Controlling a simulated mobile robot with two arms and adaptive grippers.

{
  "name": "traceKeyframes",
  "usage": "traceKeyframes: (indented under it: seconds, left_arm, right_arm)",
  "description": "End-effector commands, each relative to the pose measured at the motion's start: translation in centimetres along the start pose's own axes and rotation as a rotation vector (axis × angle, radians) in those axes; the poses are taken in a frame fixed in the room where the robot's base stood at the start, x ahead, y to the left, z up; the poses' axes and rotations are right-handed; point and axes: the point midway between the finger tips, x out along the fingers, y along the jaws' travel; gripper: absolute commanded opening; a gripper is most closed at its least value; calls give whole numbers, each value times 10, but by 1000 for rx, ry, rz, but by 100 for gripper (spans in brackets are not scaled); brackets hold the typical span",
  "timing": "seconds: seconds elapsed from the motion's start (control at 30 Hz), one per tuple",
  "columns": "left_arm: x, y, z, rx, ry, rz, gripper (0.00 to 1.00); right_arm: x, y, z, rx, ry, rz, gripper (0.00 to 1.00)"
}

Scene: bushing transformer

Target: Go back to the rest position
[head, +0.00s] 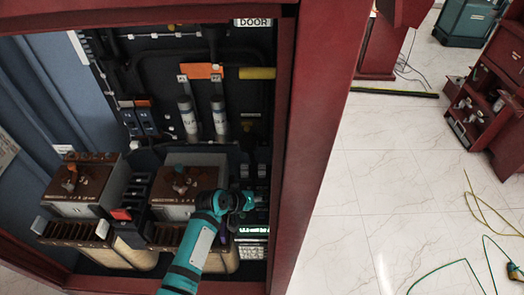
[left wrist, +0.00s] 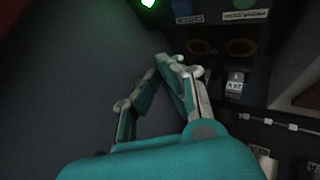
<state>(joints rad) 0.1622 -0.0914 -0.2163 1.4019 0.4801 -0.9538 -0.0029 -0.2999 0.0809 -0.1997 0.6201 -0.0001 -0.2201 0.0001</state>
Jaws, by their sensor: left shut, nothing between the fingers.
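My left gripper (head: 247,200) is teal and grey and reaches into the open red cabinet (head: 325,110) from below. In the left wrist view its two fingers (left wrist: 164,66) come together at the tips, shut and empty. The fingertips are close to a dark panel with labels and a lit green lamp (left wrist: 148,3). I cannot tell whether they touch anything. My right gripper is in neither view.
Inside the cabinet are two brown-topped transformer blocks (head: 88,180), two white cylinders (head: 188,115) and an orange bar (head: 202,71). The cabinet's red right post stands close to my arm. The tiled floor (head: 350,200) to the right is largely open, with loose cables (head: 470,262).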

Motion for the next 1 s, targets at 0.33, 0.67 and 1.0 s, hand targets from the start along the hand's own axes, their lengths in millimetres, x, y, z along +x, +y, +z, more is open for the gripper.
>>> traceKeyframes:
  seconds: [0.33,0.67,1.0]
  left_arm:
    - [-35,-22,38,41,-47,-72,0]
    - [-172,-66,131,149,-194,-333,0]
    - [-260,-73,168,186,-268,-483,0]
  right_arm:
    - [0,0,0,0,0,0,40]
    - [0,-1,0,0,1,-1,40]
    - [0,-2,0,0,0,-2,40]
